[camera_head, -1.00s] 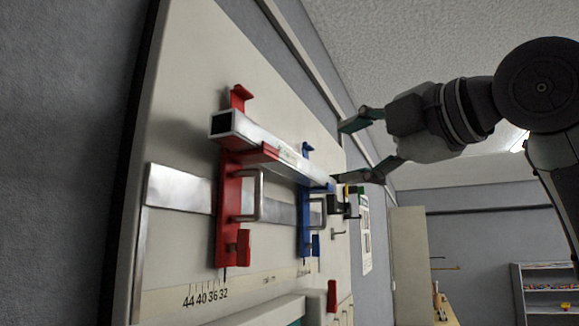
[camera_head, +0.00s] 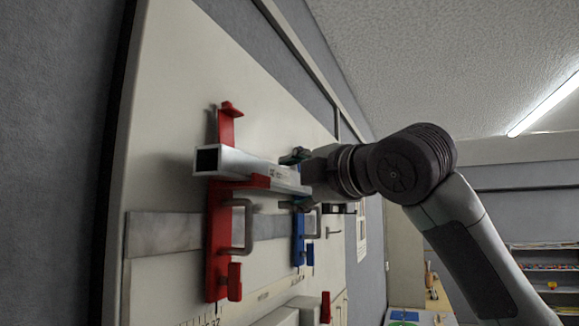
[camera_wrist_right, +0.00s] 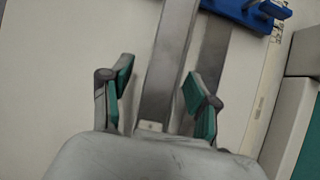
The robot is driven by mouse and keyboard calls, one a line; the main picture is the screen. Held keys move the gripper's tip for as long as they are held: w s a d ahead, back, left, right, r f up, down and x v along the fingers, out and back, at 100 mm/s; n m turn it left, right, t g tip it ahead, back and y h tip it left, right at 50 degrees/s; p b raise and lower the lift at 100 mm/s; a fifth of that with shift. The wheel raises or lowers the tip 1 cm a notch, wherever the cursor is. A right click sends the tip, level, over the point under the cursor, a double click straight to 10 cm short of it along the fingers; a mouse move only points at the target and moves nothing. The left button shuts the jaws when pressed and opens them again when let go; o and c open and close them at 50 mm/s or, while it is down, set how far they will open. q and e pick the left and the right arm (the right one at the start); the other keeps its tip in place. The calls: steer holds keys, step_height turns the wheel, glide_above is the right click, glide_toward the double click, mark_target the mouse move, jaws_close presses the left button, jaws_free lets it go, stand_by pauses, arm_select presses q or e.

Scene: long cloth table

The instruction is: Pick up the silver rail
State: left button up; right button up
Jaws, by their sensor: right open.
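The silver rail (camera_head: 245,166) is a square metal tube with an open dark end at the left. In the head view it lies across a red bracket (camera_head: 218,240) and a blue bracket (camera_head: 298,240). My right gripper (camera_head: 290,181) is open at the rail's far part, one finger on each side of it. In the right wrist view the rail (camera_wrist_right: 170,70) runs between the two green-padded fingers, with gaps visible on both sides. The gripper and wrist hide the rail's far end. My left gripper is not in view.
A flat metal strip (camera_head: 165,233) runs behind the brackets on the pale board (camera_head: 180,90). The blue bracket (camera_wrist_right: 245,12) also shows at the top of the right wrist view. Pale blocks (camera_head: 285,316) stand near the rail. A shelf (camera_head: 540,265) is far right.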

steer(key=shift+w+a, duration=0.4)
steer(key=shift+s+d, duration=0.2)
steer(key=shift+s, duration=0.05)
steer(key=c, duration=0.4)
steer(key=shift+w, duration=0.1)
jaws_close()
steer(key=shift+r, duration=0.15)
